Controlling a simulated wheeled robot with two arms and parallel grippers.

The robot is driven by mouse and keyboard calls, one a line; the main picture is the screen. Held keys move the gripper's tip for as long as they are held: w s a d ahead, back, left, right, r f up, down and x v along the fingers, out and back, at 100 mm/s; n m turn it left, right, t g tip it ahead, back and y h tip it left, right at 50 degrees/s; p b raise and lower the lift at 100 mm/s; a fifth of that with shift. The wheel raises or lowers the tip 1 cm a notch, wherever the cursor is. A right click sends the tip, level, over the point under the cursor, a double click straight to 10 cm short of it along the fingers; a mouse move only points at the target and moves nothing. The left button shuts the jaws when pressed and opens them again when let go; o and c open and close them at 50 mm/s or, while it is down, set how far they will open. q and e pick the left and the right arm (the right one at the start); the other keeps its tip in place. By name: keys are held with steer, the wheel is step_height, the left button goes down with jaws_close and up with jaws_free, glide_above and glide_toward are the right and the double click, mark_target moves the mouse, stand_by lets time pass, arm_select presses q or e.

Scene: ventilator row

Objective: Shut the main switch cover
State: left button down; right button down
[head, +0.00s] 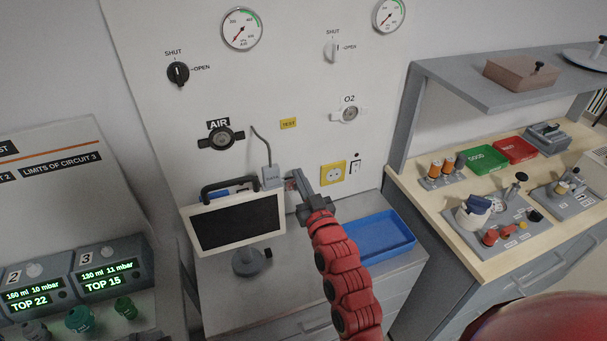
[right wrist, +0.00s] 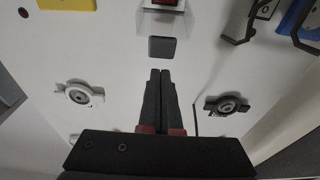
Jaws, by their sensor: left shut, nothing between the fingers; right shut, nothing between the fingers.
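The main switch shows as a red rocker (right wrist: 166,4) in a pale frame at the top edge of the right wrist view, uncovered. In the head view the red switch (head: 291,185) peeks out left of my right gripper (head: 296,174), which hides the flap there. My right gripper is shut and empty, its tips (right wrist: 160,73) pointing at the wall just short of the flap. Contact cannot be told. My left gripper is not in view.
The AIR outlet (head: 221,138) and O2 outlet (head: 348,114) are on the wall panel above. A yellow socket (head: 333,173) is right of the gripper. A grey box with a cable (head: 271,177) and a monitor (head: 238,223) are left. A blue tray (head: 372,238) lies below.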

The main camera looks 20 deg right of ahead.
steer(key=shift+s+f, duration=0.2)
steer(key=shift+f, duration=0.5)
step_height(320, 180, down, 7)
steer(key=s+t+b, duration=0.1)
steer(key=b, duration=1.1)
steer(key=shift+s+t, duration=0.15)
steer(key=shift+t, duration=0.15)
steer(key=shift+r, duration=0.1)
stand_by(0.5)
